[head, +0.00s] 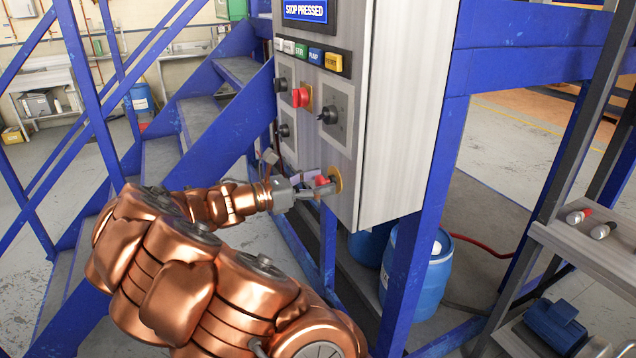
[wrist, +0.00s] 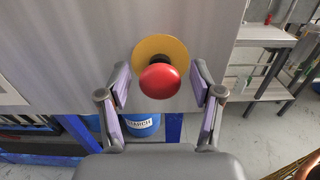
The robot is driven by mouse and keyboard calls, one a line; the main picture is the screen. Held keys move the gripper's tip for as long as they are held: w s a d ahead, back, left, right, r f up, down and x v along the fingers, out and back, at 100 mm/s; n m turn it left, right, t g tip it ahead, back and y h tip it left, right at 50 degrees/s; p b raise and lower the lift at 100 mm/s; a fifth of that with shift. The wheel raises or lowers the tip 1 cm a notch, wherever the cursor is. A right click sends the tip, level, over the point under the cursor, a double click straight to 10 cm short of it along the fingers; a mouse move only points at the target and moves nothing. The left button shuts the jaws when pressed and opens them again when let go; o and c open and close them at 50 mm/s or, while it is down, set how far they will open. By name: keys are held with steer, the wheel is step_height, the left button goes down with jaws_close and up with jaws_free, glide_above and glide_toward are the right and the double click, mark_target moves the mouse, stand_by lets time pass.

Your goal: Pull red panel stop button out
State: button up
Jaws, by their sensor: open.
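The red stop button (wrist: 159,82) is a round mushroom head on a dark stem, in front of a yellow disc (wrist: 172,46) on the grey panel. It shows low on the panel in the head view (head: 321,181), partly hidden by my gripper. My gripper (wrist: 160,86) is open, with one finger on each side of the red head. Gaps show between the fingers and the head in the wrist view. My gripper also shows at the panel's lower edge in the head view (head: 311,187). A blue display (head: 305,11) at the top reads STOP PRESSED.
Higher on the panel are a second red knob (head: 300,97), black rotary knobs (head: 328,114) and a row of coloured buttons (head: 315,56). Blue stairs (head: 205,110) stand left. Blue drums (head: 415,265) stand below the panel, and a shelf (head: 590,235) is at right.

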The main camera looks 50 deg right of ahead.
steer(key=v, duration=1.2)
stand_by(0.5)
